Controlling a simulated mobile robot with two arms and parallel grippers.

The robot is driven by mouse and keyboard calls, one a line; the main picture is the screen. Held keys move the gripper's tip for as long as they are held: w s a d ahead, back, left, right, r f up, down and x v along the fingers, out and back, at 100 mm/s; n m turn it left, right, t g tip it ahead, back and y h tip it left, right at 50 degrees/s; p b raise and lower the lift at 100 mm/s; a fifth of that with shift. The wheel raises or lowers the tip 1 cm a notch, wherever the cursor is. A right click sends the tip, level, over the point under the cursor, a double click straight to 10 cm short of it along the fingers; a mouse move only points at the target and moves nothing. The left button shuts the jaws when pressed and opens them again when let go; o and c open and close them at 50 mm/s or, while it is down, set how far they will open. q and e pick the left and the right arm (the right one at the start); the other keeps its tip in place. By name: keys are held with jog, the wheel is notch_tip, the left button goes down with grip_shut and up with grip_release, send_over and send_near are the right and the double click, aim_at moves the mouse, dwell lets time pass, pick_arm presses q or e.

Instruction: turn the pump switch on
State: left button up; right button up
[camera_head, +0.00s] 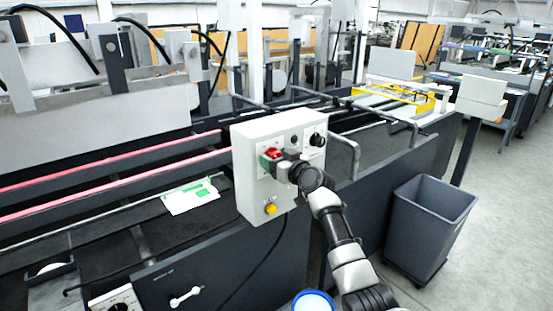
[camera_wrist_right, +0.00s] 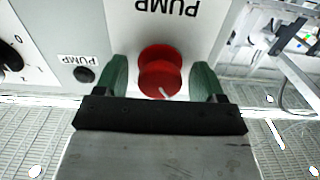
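The pump switch is a red rotary knob (camera_wrist_right: 160,71) on a white control box (camera_head: 248,190), with a black "PUMP" label above it in the right wrist view, where the lettering is upside down. A pale line marks the knob. The knob (camera_head: 272,153) also shows in the head view, partly hidden by my right gripper (camera_head: 268,160). In the right wrist view the green fingers of this gripper (camera_wrist_right: 159,82) stand on both sides of the knob, with a narrow gap visible on each side. My left gripper is not in view.
The box also carries a black knob (camera_head: 317,140), a small black button (camera_wrist_right: 84,74) labelled "PUMP" and a yellow button (camera_head: 270,209). A grey bin (camera_head: 427,225) stands on the floor at right. Red-pink rollers (camera_head: 110,184) run at left. Open floor lies beyond the bin.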

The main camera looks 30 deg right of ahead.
jog(key=c, duration=0.9)
jog(key=shift+o, duration=0.2)
jog(key=shift+m, duration=0.3)
jog(key=m, duration=0.2)
jog(key=shift+m, duration=0.4)
jog(key=m, duration=0.2)
jog(key=shift+m+p, duration=0.3)
jog(key=shift+m, duration=0.1)
jog(key=m+p, duration=0.1)
jog(key=m, duration=0.2)
jog(key=shift+m, duration=0.3)
jog(key=shift+m+p, duration=0.65)
jog(key=shift+m, duration=1.55)
